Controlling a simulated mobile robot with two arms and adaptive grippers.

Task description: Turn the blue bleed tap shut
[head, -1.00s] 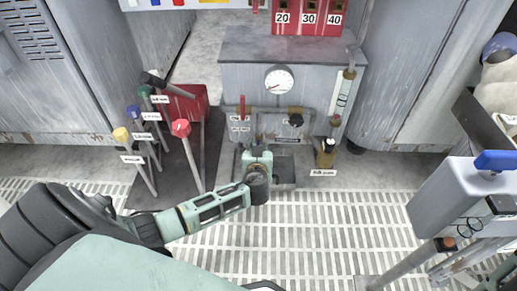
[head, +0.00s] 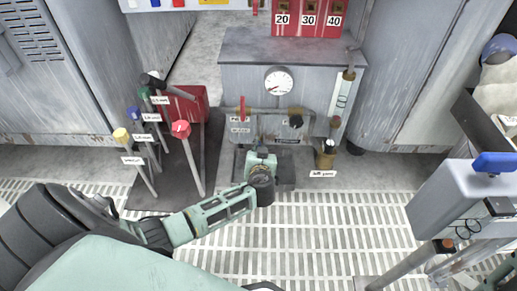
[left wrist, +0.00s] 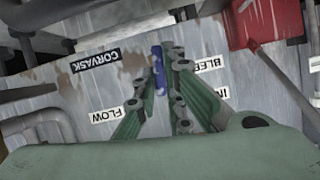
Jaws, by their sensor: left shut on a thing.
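The blue bleed tap (left wrist: 158,78) shows in the left wrist view as a narrow blue bar standing out from the worn grey panel (left wrist: 75,90). A partly covered label beginning "BLE" (left wrist: 210,64) is to its right. My left gripper (left wrist: 164,74) is shut on the tap, with its green fingers on either side of it. In the head view my left gripper (head: 261,160) reaches the low front of the grey cabinet (head: 240,85), and its body hides the tap there. My right gripper is not in view.
A round gauge (head: 278,80), a red handle (head: 242,106) and a black knob (head: 296,119) are above my gripper. A brass valve (head: 326,157) stands to its right. Several coloured-knob levers, one red-topped (head: 181,128), stand left. Grated floor (head: 330,230) lies in front.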

